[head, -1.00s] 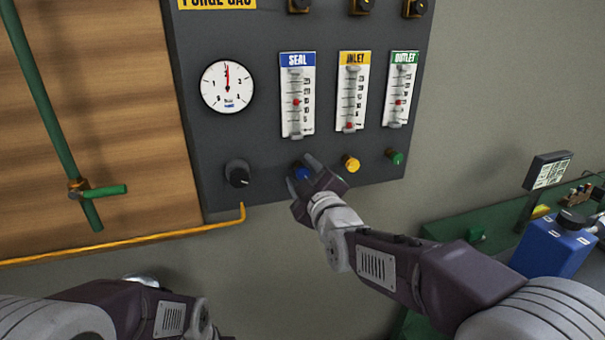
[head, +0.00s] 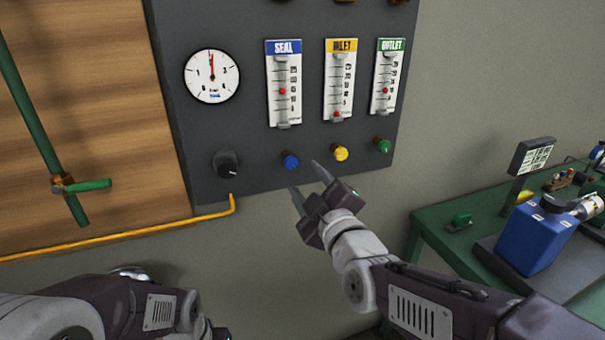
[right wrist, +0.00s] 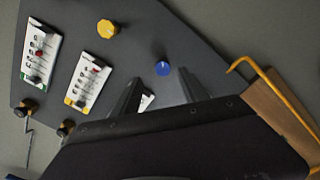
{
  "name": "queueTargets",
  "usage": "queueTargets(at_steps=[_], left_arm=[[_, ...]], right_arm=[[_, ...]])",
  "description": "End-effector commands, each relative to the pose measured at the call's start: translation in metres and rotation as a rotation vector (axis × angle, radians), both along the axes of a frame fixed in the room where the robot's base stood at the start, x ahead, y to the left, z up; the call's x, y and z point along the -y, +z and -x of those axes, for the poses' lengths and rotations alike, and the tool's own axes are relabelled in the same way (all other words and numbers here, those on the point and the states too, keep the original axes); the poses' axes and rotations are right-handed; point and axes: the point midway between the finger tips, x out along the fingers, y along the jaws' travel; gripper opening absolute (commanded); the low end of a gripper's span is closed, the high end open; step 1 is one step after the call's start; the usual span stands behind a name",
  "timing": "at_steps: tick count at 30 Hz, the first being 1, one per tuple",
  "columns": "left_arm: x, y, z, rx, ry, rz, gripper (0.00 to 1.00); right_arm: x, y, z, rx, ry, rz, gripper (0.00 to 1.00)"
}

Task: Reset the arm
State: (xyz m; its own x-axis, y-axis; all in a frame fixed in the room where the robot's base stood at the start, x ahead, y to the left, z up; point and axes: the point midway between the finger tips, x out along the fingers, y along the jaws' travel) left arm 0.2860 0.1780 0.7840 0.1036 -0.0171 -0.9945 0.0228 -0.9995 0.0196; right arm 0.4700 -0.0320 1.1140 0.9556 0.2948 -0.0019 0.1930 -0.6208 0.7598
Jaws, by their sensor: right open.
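My right gripper (head: 306,184) is open and empty in the head view, below and a little right of the blue knob (head: 291,161) and apart from it. In the right wrist view its two fingers (right wrist: 158,92) are spread, with the blue knob (right wrist: 163,68) beyond them. My left arm (head: 110,305) lies at the lower left of the head view. Its gripper fingers do not show clearly at the arm's end.
The dark panel (head: 200,120) carries a gauge (head: 211,76), flowmeters, a black knob (head: 227,163), a yellow knob (head: 341,153) and a green knob (head: 383,146). A yellow pipe (head: 120,240) runs below. A green table (head: 440,215) with a blue pump (head: 535,238) stands at right.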

Motion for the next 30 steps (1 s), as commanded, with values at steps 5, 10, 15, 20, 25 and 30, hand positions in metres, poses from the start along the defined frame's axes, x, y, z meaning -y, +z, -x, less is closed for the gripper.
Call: queueTargets(at_steps=[5,10,15,20,25,30], left_arm=[[0.0,0.0,0.0,0.0,0.0,0.0,0.52],[0.0,0.0,0.0,0.0,0.0,0.0,0.52],[0.0,0.0,0.0,0.0,0.0,0.0,0.52],[0.0,0.0,0.0,0.0,0.0,0.0,0.52],[0.0,0.052,0.0,0.0,0.0,0.0,0.52],[0.0,0.107,0.0,0.001,0.0,0.0,0.52]], right_arm=[[0.077,-0.076,-0.029,-0.185,-0.176,0.059,0.52],[0.127,-0.212,0.01,-0.685,-0.307,-0.075,0.52],[0.145,-0.293,0.085,-1.103,-0.487,-0.259,0.52],[0.146,-0.328,0.164,-1.421,-0.73,-0.418,0.52],[0.146,-0.279,0.185,-1.493,-0.875,-0.529,0.52],[0.146,-0.224,0.185,-1.492,-0.873,-0.528,0.52]])
